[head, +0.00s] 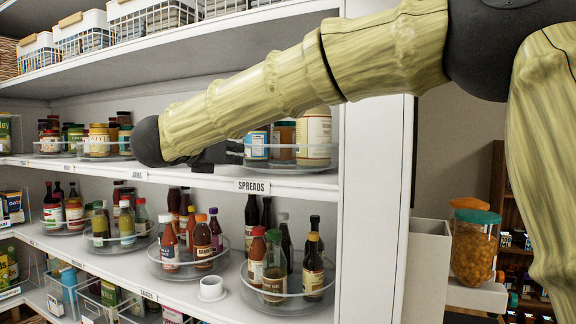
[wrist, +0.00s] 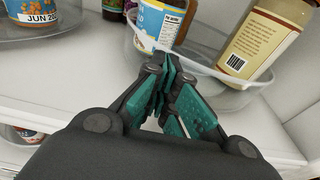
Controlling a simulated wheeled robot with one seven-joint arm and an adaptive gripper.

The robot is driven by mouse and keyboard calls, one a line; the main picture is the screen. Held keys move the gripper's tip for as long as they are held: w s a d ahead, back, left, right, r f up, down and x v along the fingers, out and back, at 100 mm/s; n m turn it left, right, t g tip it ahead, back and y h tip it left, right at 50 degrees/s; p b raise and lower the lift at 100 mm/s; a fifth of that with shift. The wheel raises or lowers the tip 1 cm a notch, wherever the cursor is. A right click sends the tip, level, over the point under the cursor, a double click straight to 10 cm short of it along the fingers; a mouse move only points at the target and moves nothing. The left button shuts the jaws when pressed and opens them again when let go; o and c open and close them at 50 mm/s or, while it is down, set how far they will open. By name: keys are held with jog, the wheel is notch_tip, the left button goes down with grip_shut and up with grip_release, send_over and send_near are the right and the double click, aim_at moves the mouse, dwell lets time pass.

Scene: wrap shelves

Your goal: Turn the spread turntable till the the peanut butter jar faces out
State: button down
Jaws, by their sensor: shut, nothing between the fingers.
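The clear spread turntable (head: 310,165) stands on the shelf above the SPREADS label, partly hidden by my arm. On it are a blue-labelled jar (head: 256,146), a brown jar (head: 283,140) and a large cream-labelled jar (head: 314,138). I cannot tell which is the peanut butter jar. My gripper (head: 225,153) is at the turntable's left front, mostly behind my arm. In the wrist view my gripper (wrist: 168,68) is shut and empty, its tips at the turntable's clear rim (wrist: 192,66), below the blue-and-white jar (wrist: 158,22). Whether they touch the rim is unclear.
Another turntable (head: 100,156) with jars stands to the left on this shelf; its clear rim (wrist: 60,40) shows near my gripper. A white side panel (head: 372,190) closes the right. Bare shelf lies in front of my gripper.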

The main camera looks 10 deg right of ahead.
aim_at(260, 156)
jog(key=shift+s+d+b, duration=0.3)
jog(key=shift+s+b, duration=0.25)
jog(key=shift+s, duration=0.1)
jog(key=shift+f, duration=0.1)
jog(key=shift+s+d+b, duration=0.65)
jog(key=shift+d+b, duration=0.05)
jog(key=shift+b, duration=0.35)
jog(key=shift+s+d, duration=0.15)
jog(key=shift+s, duration=0.05)
jog(key=shift+b, duration=0.3)
jog(key=shift+s+d+b, duration=0.25)
jog(key=shift+d+b, duration=0.1)
jog(key=shift+d, duration=0.05)
jog(key=shift+s+d+b, duration=0.4)
jog(key=shift+d+b, duration=0.1)
